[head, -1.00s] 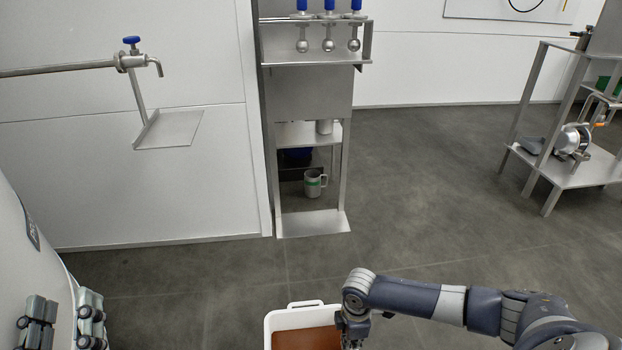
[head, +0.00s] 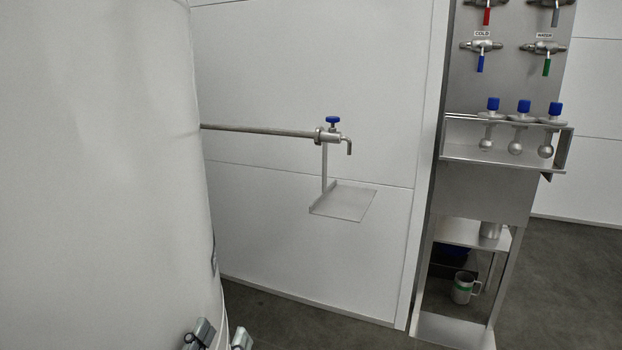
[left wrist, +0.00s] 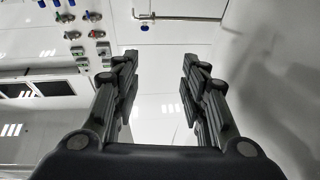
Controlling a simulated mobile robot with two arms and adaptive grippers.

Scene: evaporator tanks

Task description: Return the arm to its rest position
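My left gripper (head: 221,338) shows only its two grey fingertips at the bottom edge of the head view, in front of the lower edge of the white tank. In the left wrist view the left gripper (left wrist: 156,75) is open, its two dark fingers well apart with nothing between them. It points toward the white wall side with the tap. The rest of the left arm is hidden below the head view. My right arm and gripper are out of both views.
A large white tank (head: 100,170) fills the left. A tap (head: 330,137) on a long pipe and a small metal shelf (head: 345,203) stand before the white wall. A metal rack (head: 485,190) with valves, flasks and a mug (head: 463,289) stands right. Grey floor is clear at far right.

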